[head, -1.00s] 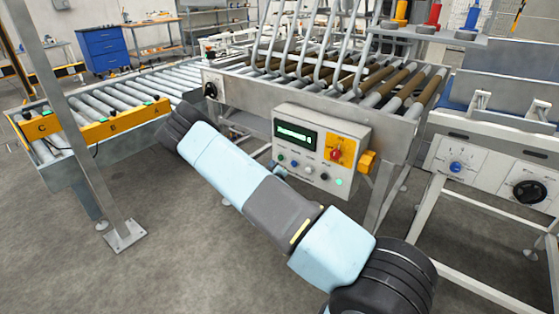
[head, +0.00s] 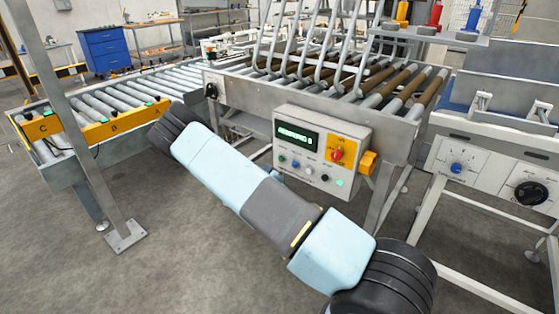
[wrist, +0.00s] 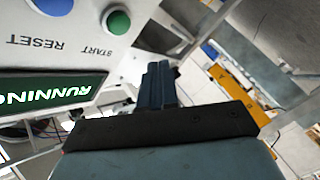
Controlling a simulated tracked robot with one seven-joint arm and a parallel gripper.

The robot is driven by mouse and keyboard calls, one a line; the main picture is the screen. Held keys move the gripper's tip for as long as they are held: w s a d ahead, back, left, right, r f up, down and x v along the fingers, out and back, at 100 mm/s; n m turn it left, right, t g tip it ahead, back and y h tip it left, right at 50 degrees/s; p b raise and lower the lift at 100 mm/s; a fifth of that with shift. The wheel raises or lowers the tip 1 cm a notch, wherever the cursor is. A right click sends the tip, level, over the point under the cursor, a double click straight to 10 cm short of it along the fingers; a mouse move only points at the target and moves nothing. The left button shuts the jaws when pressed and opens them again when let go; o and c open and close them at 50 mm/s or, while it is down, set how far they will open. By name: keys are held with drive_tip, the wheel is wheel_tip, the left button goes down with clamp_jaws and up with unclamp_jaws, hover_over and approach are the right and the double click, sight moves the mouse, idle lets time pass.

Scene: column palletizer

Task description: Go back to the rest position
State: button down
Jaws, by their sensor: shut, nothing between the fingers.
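My gripper shows in the wrist view (wrist: 159,68), with its dark fingers together and nothing between them. In that view it is close to the control panel (wrist: 55,45), which appears upside down. The panel's green START button (wrist: 117,20), its blue RESET button and a display (wrist: 50,92) reading RUNNING are beside the fingers, apart from them as far as I can tell. In the head view the same panel (head: 310,178) hangs on the front of the roller frame. My light-blue arm crosses in front of it, and my gripper cannot be made out there.
A roller conveyor (head: 155,83) with a yellow lettered strip (head: 115,129) lies at the left. A metal post (head: 85,150) stands in front of it. White machine framing (head: 480,165) is at the right. A red knob (head: 337,155) sits on the panel. Bare floor (head: 190,260) lies below.

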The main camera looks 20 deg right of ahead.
drive_tip(key=shift+r, duration=0.1)
drive_tip(key=s+r+m+g+y, duration=0.1)
drive_tip(key=s+r+m+g, duration=0.25)
drive_tip(key=r, duration=0.65)
drive_tip(key=s+d+r+m+g, duration=0.1)
drive_tip(key=s+r+m+g, duration=0.3)
drive_tip(key=r, duration=0.6)
drive_tip(key=s+r+m+g+y, duration=0.1)
drive_tip(key=s+r+m, duration=0.1)
drive_tip(key=s+r, duration=0.55)
drive_tip(key=s+r+g, duration=0.1)
drive_tip(key=s+r, duration=0.4)
drive_tip(key=s, duration=0.5)
drive_tip(key=s+r+n+g, duration=0.1)
drive_tip(key=s+r, duration=0.4)
drive_tip(key=s, duration=0.6)
drive_tip(key=s+r+g, duration=0.1)
drive_tip(key=s+r, duration=0.5)
drive_tip(key=s, duration=0.4)
drive_tip(key=shift+s, duration=0.35)
drive_tip(key=shift+d, duration=0.15)
